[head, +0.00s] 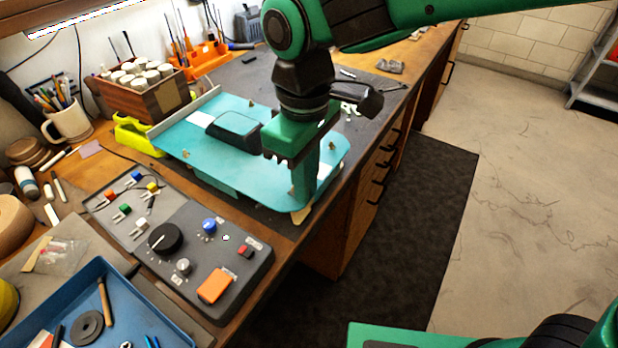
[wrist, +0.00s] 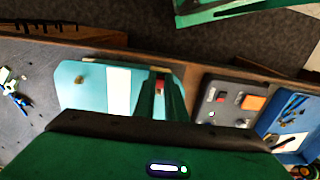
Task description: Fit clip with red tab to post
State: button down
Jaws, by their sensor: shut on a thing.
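My gripper (head: 301,203) points down over the front right corner of the teal plate (head: 220,165) in the head view. In the wrist view my gripper's fingers (wrist: 162,80) are close together, with a small red piece (wrist: 160,86) between them, which fits the clip's red tab. The rest of the clip is hidden by the fingers. The plate also shows in the wrist view (wrist: 68,95). Any post under my gripper is hidden.
A grey control panel (head: 205,245) with knobs and an orange button lies front left of the plate. A blue tray (head: 125,285) of tools is nearer. A wooden box (head: 150,95) and a yellow item (head: 135,140) stand behind. Open floor lies right.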

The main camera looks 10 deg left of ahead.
jog(key=shift+w+a, duration=0.1)
jog(key=shift+a, duration=0.1)
dwell(0.3)
jog(key=c, duration=1.7)
grip_release()
jog(key=shift+c, duration=0.2)
notch_tip(320, 180, up, 11)
jog(key=shift+f, duration=0.15)
